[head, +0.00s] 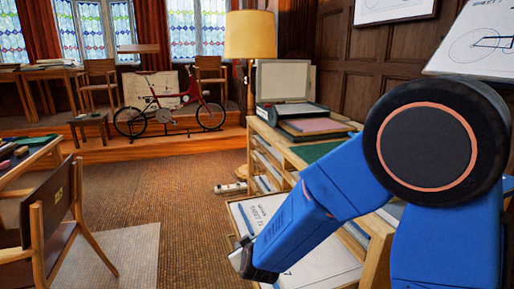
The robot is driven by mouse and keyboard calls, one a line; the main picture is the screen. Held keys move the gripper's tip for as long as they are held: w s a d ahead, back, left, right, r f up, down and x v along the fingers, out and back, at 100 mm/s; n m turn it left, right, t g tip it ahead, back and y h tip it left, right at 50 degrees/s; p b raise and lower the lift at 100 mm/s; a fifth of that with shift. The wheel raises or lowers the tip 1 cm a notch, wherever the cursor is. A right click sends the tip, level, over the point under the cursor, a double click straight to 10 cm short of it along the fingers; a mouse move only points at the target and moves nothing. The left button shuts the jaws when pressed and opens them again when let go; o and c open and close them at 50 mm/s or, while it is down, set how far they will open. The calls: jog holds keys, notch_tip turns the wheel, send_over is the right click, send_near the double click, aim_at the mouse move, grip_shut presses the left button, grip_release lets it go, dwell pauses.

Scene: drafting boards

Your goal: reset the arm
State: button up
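My blue arm fills the right side of the head view, with a large dark round joint at its top. From that joint the arm slopes down to the left. Its end, my gripper (243,262), is at the lower middle of the picture, in front of an open drawer (340,281) with drawing sheets. The gripper is small and partly cut off from clear view, and I cannot tell whether its fingers are open or shut. No held thing shows.
A wooden plan chest (285,150) stands behind my arm. A wooden chair (50,215) and a desk (30,155) are at left. A red bicycle (170,108) stands on a raised step at the back. A lamp (250,36) is beyond the chest. Carpet between is clear.

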jog(key=s+d+r+m+g+y, duration=0.1)
jog(key=s+d+r+g, duration=0.1)
jog(key=s+d+r, duration=0.5)
jog(key=s+d+r+m+g, duration=0.1)
jog(key=s+d+r+m, duration=0.15)
jog(key=d+r, duration=0.45)
jog(key=s+d+m+g+h, duration=0.3)
jog(key=s+d+m, duration=0.1)
jog(key=s+d, duration=1.5)
jog(key=s, duration=0.4)
jog(key=shift+d+g+h, duration=0.25)
jog(key=shift+g+h, duration=0.05)
jog(key=shift+h, duration=0.1)
